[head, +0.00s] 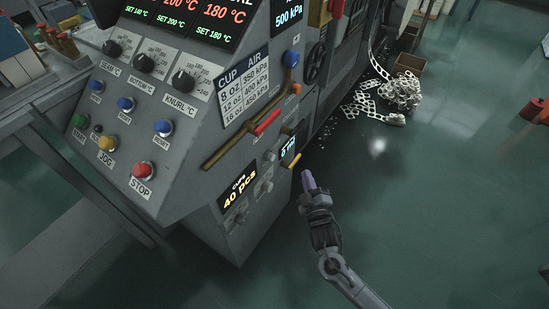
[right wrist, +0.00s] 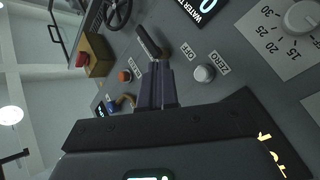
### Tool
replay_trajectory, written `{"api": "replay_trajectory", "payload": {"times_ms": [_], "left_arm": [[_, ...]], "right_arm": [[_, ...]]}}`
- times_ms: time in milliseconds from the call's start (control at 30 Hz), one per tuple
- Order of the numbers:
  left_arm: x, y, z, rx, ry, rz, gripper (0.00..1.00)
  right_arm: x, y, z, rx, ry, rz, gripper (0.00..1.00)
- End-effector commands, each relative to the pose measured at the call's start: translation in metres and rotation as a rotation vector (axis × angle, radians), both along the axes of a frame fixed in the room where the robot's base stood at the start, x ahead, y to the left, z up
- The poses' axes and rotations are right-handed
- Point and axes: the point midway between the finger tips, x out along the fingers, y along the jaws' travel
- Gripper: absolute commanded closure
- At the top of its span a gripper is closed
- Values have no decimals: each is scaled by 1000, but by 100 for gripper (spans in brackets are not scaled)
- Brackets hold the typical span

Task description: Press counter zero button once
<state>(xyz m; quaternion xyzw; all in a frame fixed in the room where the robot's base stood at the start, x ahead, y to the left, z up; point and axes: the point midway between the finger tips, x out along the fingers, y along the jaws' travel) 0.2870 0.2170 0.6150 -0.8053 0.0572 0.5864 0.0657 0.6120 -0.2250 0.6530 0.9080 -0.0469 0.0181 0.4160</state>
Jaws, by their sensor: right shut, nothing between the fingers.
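The grey round button (right wrist: 204,73) with the label ZERO beside it is on the machine's sloping grey panel in the right wrist view. My right gripper (right wrist: 157,66) is shut and empty; its fingertips are left of that button, apart from it in the picture. In the head view my right gripper (head: 307,178) is just right of the machine's lower corner, pointing up. The counter display (head: 239,194) reads 40 pcs on the machine's lower face. I cannot tell for sure which small knob in the head view is the ZERO button. My left gripper is not in view.
A red STOP button (head: 143,170) and several other buttons and dials are on the machine's left panel. An orange button (right wrist: 125,75) and a dark lever (right wrist: 150,42) are near my fingers. Scrap strips (head: 385,95) lie on the floor behind.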

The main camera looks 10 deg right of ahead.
Motion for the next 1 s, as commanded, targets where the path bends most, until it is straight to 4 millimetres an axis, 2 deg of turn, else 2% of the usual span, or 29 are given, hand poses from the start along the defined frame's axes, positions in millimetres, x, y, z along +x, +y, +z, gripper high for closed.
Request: {"api": "replay_trajectory", "payload": {"times_ms": [267, 600, 1000], "left_arm": [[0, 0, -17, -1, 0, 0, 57], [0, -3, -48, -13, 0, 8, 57], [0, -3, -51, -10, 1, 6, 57]], "right_arm": [[15, 14, -4, 2, -1, 1, 100], [45, 41, -4, 2, -1, 2, 100], [64, 58, -1, 0, 1, 1, 100]]}}
